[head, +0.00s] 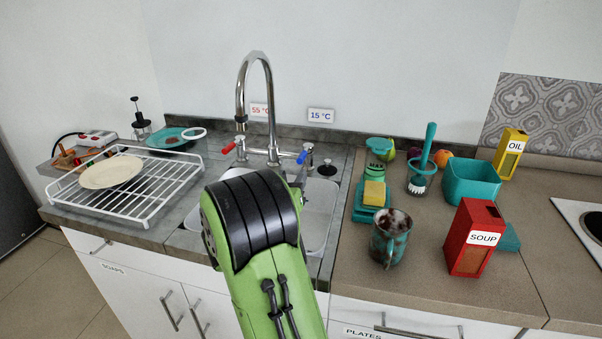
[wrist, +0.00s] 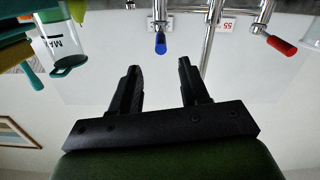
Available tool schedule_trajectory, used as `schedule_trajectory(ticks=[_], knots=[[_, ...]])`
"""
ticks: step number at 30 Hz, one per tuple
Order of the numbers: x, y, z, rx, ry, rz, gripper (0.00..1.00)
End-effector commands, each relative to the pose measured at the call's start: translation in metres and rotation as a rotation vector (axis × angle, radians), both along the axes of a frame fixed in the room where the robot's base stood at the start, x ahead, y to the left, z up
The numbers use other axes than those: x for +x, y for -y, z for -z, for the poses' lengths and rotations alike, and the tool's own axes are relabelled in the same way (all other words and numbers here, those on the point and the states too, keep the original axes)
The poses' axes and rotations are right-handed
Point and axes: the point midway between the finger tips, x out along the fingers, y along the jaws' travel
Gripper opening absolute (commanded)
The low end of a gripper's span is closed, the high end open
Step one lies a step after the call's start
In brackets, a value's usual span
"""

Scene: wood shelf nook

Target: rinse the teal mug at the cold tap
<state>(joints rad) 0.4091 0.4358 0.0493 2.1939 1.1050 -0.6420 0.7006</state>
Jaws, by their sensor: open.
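The teal mug (head: 390,240) stands upright on the brown counter right of the sink, with dark reddish-brown stains on it. The cold tap's blue lever (head: 304,155) is at the right of the chrome faucet (head: 257,75), near a 15 °C label (head: 320,115). My gripper (wrist: 159,66) is open and empty. In the wrist view, which is upside down, the blue lever (wrist: 160,43) appears just beyond the gap between its fingers. In the head view my green arm hides most of the gripper and part of the sink (head: 318,215).
A red hot lever (head: 228,147) sits at the faucet's left. A white dish rack (head: 150,200) with a plate (head: 111,171) stands left. Near the mug are a soup box (head: 467,258), a yellow sponge (head: 374,193), a brush (head: 428,150) and a teal bin (head: 470,182).

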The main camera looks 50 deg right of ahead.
Motion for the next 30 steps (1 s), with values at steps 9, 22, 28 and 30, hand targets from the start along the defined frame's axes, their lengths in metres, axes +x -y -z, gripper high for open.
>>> schedule_trajectory(ticks=[9,22,28,30], knots=[[0.017,0.04,0.001,-0.041,0.0,-0.006,0.45],[0.051,0.113,0.004,-0.04,-0.002,-0.011,0.45],[0.053,0.115,0.004,-0.039,-0.002,-0.013,0.45],[0.053,0.115,0.004,-0.039,-0.002,-0.013,0.45]])
